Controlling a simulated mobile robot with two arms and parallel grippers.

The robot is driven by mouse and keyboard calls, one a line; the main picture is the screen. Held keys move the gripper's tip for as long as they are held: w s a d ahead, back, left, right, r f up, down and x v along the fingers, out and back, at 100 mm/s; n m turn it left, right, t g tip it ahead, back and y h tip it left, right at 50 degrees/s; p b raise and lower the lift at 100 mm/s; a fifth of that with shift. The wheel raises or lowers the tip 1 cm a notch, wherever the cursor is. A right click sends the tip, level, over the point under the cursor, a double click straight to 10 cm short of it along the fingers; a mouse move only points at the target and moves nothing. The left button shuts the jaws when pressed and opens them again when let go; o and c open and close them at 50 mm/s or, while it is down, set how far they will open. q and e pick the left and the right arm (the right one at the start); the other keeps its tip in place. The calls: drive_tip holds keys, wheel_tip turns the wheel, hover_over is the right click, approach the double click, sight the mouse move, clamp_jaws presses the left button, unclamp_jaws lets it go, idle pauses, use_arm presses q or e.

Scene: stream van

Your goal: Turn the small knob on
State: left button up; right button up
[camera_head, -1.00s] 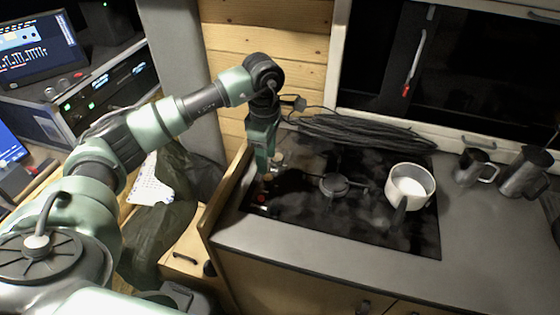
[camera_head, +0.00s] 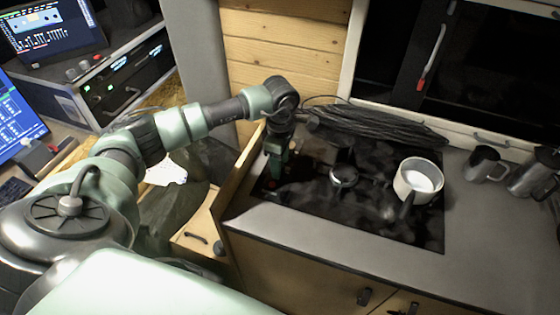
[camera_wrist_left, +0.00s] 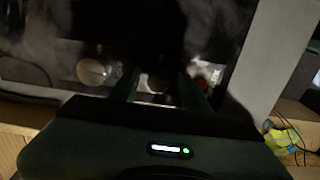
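The black cooktop (camera_head: 400,228) is set into the grey counter, with its knobs at the left end. My left gripper (camera_head: 275,178) points down over that end and hides most of the knobs in the head view. In the left wrist view its two fingers (camera_wrist_left: 160,92) are apart. A small, dim knob (camera_wrist_left: 154,83) shows between them; I cannot tell whether they touch it. A larger pale round knob (camera_wrist_left: 92,70) lies to the left of the fingers. A red and white spot (camera_wrist_left: 207,71) shows beside the right finger. My right gripper is not in view.
A white pot (camera_head: 418,181) with a dark handle stands on the cooktop's right side. A bundle of black cables (camera_head: 380,122) lies along the back. Metal jugs (camera_head: 485,164) stand at the right. A wooden side panel (camera_head: 243,168) rises close to the left of the gripper.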

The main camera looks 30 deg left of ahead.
use_arm(q)
drive_tip(key=shift+w, duration=0.1)
clamp_jaws()
drive_tip(key=n+b, duration=0.2)
drive_tip(key=n, duration=0.1)
drive_tip(key=shift+f+n, duration=0.15)
drive_tip(key=shift+n, duration=0.15)
drive_tip(key=n+b, duration=0.3)
drive_tip(key=n, duration=0.2)
drive_tip(key=n+b, duration=0.1)
drive_tip(key=n, duration=0.4)
drive_tip(key=shift+a+b, duration=0.1)
drive_tip(key=shift+b, duration=0.25)
drive_tip(key=shift+n+b, duration=0.45)
drive_tip(key=shift+n, duration=1.75)
